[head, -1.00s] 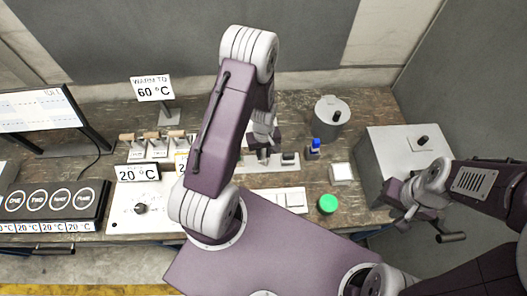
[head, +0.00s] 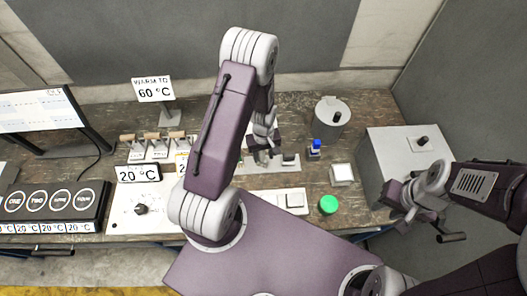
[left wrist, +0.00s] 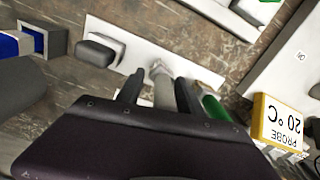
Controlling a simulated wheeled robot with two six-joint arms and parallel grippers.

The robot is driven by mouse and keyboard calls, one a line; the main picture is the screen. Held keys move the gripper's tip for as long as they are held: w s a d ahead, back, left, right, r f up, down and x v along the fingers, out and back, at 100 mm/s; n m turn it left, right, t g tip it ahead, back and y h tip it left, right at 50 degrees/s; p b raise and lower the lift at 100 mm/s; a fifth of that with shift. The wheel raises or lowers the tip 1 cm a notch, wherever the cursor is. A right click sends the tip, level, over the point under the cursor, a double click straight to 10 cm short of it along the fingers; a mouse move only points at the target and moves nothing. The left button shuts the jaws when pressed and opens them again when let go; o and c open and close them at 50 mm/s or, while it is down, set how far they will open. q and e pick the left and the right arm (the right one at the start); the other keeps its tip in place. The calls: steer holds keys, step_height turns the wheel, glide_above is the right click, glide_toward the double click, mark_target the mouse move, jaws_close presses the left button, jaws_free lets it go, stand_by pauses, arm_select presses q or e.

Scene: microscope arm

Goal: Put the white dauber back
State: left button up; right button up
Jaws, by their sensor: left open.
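A pale rod with a grey-white knob, which looks like the white dauber (left wrist: 163,88), lies between the fingers of my left gripper (left wrist: 158,95) in the left wrist view. The fingers stand apart on either side of it; contact is not clear. Its far end is over a white strip-shaped rack (left wrist: 195,72), with its lower part partly hidden by the gripper. In the head view my left gripper (head: 264,155) is low over this rack (head: 285,167), and the dauber is hard to make out. My right gripper (head: 412,207) is beside the grey box, its jaws unclear.
A blue-capped item (head: 316,145) stands right of the rack, near a small white square pad (head: 342,173). A green handle (left wrist: 216,108) is close beside the left fingers.

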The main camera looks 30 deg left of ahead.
arm_select(q)
steer(key=shift+w+r, duration=0.1)
steer(key=shift+r, duration=0.3)
step_height(320, 180, up, 11)
steer(key=shift+r+b, duration=0.2)
steer(key=shift+b, duration=0.9)
steer(key=s+d+r+m+t, duration=0.1)
steer(key=s+d+r+m, duration=0.35)
steer(key=s+m, duration=0.4)
step_height(320, 180, down, 11)
steer(key=b, duration=1)
steer(key=shift+w+r, duration=0.15)
steer(key=shift+d, duration=0.1)
